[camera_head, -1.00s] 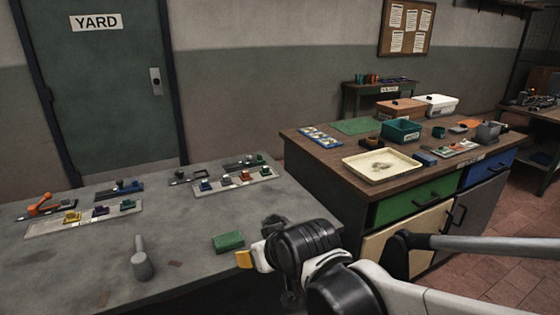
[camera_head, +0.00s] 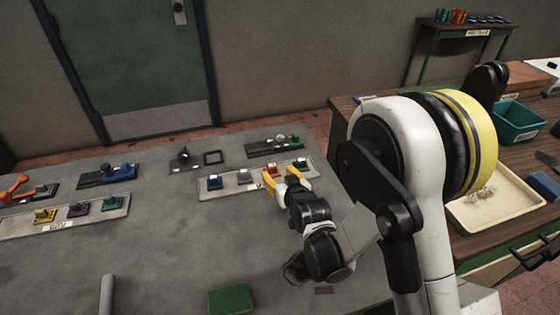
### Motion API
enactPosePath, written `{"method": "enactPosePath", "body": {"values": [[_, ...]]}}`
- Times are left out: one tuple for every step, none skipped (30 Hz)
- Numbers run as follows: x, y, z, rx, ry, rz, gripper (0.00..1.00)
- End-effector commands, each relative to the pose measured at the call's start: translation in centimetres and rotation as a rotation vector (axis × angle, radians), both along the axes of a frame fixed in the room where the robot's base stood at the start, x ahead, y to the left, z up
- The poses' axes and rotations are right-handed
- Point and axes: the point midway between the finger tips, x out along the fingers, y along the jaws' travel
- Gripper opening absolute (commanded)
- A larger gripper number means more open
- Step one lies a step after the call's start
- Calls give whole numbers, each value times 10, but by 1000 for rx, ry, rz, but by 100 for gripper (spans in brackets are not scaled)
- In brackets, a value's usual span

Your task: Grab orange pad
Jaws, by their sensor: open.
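The orange pad (camera_head: 270,170) is a small orange piece with a pale knob, on the pale strip tray (camera_head: 228,190) in the middle of the grey table. It is in a row between a grey pad (camera_head: 244,176) and a green pad (camera_head: 300,162). My gripper (camera_head: 280,173) is open, its yellow fingertips close to the orange pad and partly overlapping it in the picture. I cannot tell whether they touch it or how high they are above it.
A dark blue pad (camera_head: 213,183) is at the tray's left end. A second tray (camera_head: 20,228) carries yellow, purple and teal pads. A black fixture (camera_head: 275,146) lies behind; a green block (camera_head: 230,299) and a grey post (camera_head: 106,294) are at the front.

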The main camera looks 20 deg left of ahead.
Motion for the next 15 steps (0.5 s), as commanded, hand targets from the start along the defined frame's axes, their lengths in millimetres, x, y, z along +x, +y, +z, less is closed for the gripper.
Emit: {"method": "enactPosePath", "body": {"values": [[7, 4, 0, 0, 0, 0, 52], [11, 7, -3, 0, 0, 0, 52], [15, 10, -5, 0, 0, 0, 52], [18, 12, -7, 0, 0, -1, 52], [20, 13, -8, -1, 1, -1, 52], [22, 15, -9, -1, 1, -1, 52], [24, 15, -10, -1, 1, -1, 52], [25, 17, -11, -1, 1, -1, 52], [28, 18, -13, -1, 1, -1, 52], [31, 20, -15, -1, 1, -1, 52], [35, 23, -17, -1, 1, -1, 52], [40, 26, -19, -1, 1, -1, 52], [44, 29, -21, 0, 1, -1, 52], [48, 32, -23, 0, 1, -1, 52], [53, 35, -25, 0, 1, -1, 52]]}}
